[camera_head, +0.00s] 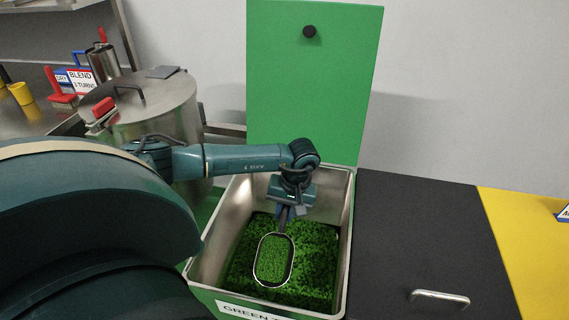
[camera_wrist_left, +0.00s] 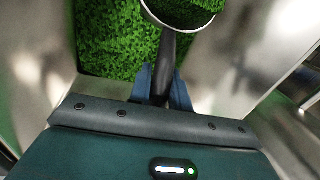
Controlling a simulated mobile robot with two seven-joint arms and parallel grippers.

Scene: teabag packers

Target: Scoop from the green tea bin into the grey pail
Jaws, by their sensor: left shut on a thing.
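The green tea bin (camera_head: 193,266) is a deep steel tub with its green lid (camera_head: 312,85) standing open behind it. Dark green tea (camera_head: 318,250) covers its floor. My left gripper (camera_head: 284,211) is inside the bin and shut on the dark handle of a scoop (camera_head: 257,262). The oval scoop head is at the tea, and lighter green leaf shows inside its rim. In the left wrist view, the blue fingers (camera_wrist_left: 163,85) grip the handle below the scoop's shiny rim (camera_wrist_left: 180,29). My right gripper is out of view. I see no pail that I can identify as the grey one.
A black lid (camera_head: 420,245) with a bar handle closes the bin to the right, and a yellow lid (camera_head: 530,240) lies beyond it. A large lidded steel pot (camera_head: 165,115) stands at the left. A metal jug (camera_head: 103,62) and signs are behind it.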

